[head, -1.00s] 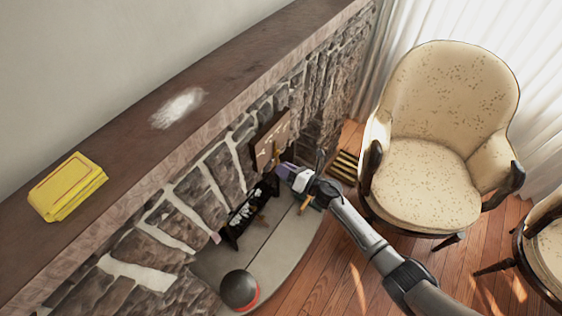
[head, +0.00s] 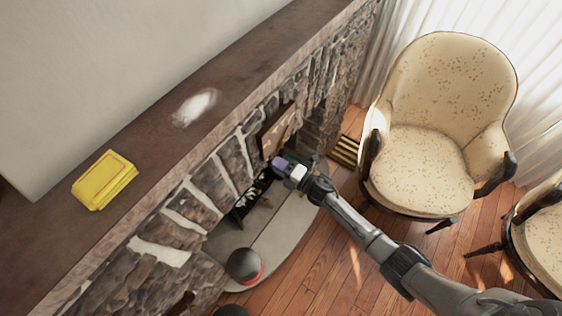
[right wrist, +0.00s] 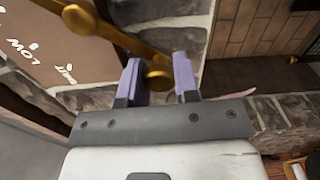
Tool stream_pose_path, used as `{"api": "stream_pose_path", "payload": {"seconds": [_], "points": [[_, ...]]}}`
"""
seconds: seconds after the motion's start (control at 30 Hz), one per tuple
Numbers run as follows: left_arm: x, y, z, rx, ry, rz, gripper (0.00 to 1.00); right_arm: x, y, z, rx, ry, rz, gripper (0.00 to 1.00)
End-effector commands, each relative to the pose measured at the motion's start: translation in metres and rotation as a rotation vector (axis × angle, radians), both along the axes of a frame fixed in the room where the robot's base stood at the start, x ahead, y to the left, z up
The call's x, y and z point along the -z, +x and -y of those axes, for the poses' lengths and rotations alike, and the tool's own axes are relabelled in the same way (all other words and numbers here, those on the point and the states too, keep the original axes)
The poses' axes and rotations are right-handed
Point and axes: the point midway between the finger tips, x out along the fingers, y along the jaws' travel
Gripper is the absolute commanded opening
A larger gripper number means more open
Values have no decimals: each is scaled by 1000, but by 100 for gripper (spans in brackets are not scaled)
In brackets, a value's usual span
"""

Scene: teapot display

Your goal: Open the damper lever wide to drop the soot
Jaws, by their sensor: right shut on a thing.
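The damper lever (right wrist: 125,35) is a brass bar with a round knob (right wrist: 158,79), mounted at a brown plate (head: 274,133) on the stone fireplace front. In the right wrist view the plate (right wrist: 40,55) has white lettering with "LOW" readable. My right gripper (head: 280,165) is at the lever's end. In the right wrist view its purple fingers (right wrist: 159,82) stand on either side of the knob, shut on the lever. The lever slants there from upper left to the knob. No soot can be made out.
A wooden mantel (head: 150,130) bears a yellow folded item (head: 104,180) and a white powdery patch (head: 195,107). A dark red-banded ball (head: 244,265) lies on the pale hearth (head: 285,228). A cream armchair (head: 440,110) stands right of my arm.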

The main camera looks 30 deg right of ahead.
Motion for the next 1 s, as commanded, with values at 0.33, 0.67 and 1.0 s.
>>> {"api": "stream_pose_path", "payload": {"seconds": [0.33, 0.67, 1.0], "points": [[-9, 0, 1, -3, -4, 0, 43, -5, -2, -4, 0, 73, -38, 0], [-9, 0, 4, -9, -15, 0, 43, -6, -2, -5, -1, 81, -40, 0], [-9, 0, 3, -6, -9, 0, 43, -5, -2, -4, 0, 78, -40, 50]]}}
